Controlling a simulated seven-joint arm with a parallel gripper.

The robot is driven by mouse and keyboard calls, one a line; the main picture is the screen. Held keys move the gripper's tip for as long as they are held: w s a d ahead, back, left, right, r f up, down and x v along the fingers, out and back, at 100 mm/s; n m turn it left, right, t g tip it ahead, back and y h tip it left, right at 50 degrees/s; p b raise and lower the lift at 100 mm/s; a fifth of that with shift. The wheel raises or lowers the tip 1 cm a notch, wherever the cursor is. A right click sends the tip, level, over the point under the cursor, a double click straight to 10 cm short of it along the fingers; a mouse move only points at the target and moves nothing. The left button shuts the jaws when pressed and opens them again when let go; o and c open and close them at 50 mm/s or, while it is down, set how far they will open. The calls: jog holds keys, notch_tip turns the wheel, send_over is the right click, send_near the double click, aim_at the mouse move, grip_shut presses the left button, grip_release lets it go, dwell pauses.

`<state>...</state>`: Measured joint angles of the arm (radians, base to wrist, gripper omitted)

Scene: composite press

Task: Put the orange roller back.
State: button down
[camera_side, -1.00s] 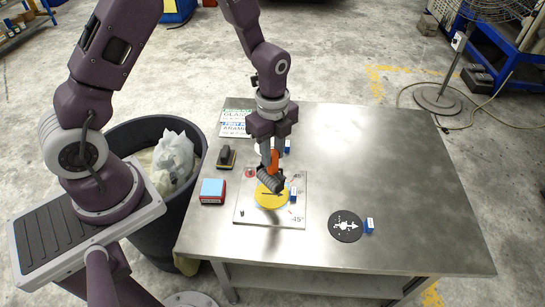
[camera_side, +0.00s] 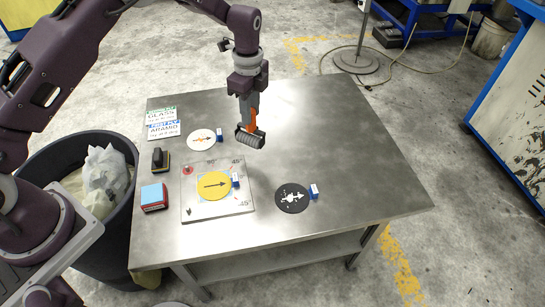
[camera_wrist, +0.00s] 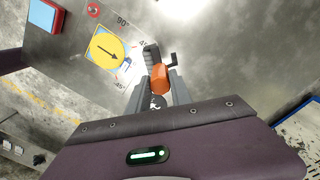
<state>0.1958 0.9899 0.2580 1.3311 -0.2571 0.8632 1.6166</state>
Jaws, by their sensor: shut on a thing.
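The orange roller (camera_side: 250,136) has an orange handle and a dark grey ribbed drum. My gripper (camera_side: 249,108) is shut on its handle and holds it above the table, to the right of the white angle plate (camera_side: 236,207). In the wrist view the orange handle (camera_wrist: 161,78) sits between my fingers, with the ribbed drum (camera_wrist: 152,55) beyond it. A yellow disc (camera_side: 208,190) with a black arrow lies on the angle plate, over a light blue sheet.
A white disc (camera_side: 196,140), a black disc (camera_side: 287,199), small blue blocks, a black-and-yellow tool (camera_side: 160,158) and a red-and-blue block (camera_side: 154,198) stand on the metal table (camera_side: 350,150). Two label cards (camera_side: 162,122) lie at the back left. The table's right side is clear.

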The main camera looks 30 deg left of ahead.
jog(key=w+d+r, duration=0.1)
jog(key=w+d, duration=0.3)
notch_tip(320, 180, down, 10)
jog(key=shift+d+r+m, duration=0.25)
jog(key=shift+d+m, duration=0.1)
jog(key=shift+m, duration=0.05)
jog(key=c, duration=1.2)
grip_release()
jog(key=shift+f, duration=0.1)
jog(key=shift+o, duration=0.2)
notch_tip(320, 180, up, 12)
jog(key=shift+r, duration=0.25)
